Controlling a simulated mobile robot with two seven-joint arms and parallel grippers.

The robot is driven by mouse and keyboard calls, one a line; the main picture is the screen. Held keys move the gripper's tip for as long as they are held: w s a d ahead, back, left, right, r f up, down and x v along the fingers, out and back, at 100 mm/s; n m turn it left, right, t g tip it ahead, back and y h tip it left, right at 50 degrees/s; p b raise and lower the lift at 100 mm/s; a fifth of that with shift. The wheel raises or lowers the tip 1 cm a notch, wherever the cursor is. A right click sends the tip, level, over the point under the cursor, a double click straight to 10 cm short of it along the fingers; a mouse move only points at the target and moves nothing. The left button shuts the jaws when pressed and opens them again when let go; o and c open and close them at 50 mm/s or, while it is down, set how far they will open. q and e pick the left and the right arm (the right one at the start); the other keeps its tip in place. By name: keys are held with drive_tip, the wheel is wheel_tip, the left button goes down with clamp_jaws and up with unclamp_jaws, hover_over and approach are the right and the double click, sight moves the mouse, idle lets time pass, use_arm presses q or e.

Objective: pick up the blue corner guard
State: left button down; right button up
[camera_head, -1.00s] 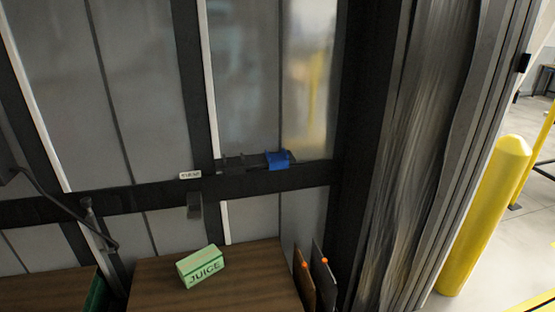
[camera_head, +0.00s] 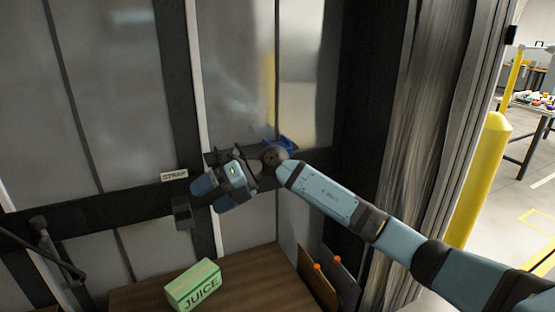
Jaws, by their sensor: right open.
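The blue corner guard (camera_head: 287,146) sits on the dark crossbar ledge of the door, at the middle of the view. My right wrist covers part of it, so only its upper and right edges show. My right arm comes in from the lower right. My right gripper (camera_head: 214,194) is open, with its fingers to the left of and below the corner guard, in front of the crossbar. I see nothing between the fingers. My left gripper is not in view.
A label reading STRAP (camera_head: 174,176) is on the crossbar. A yellow bollard (camera_head: 480,180) stands at right.

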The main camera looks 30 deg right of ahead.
drive_tip(key=w+d+r+m+t+h+b, duration=0.25)
drive_tip(key=d+r+h, duration=0.5)
drive_tip(key=d, duration=0.45)
drive_tip(key=w+d+r+m+t+h+b, duration=0.15)
drive_tip(key=w+d+r+h, duration=0.35)
drive_tip(key=d+r, duration=0.55)
drive_tip(key=shift+n+g+h, duration=0.35)
drive_tip(key=shift+n+g, duration=0.05)
drive_tip(key=shift+n, duration=0.1)
drive_tip(key=x, duration=0.4)
drive_tip(key=s+d+x, duration=0.1)
drive_tip(key=x, duration=0.8)
drive_tip(key=shift+s+d+f, duration=0.1)
drive_tip(key=shift+d+f, duration=0.1)
drive_tip(key=shift+f, duration=0.5)
drive_tip(key=shift+w+f, duration=0.25)
drive_tip(key=shift+f, duration=0.05)
drive_tip(key=shift+c, duration=0.8)
drive_tip(key=c, duration=0.8)
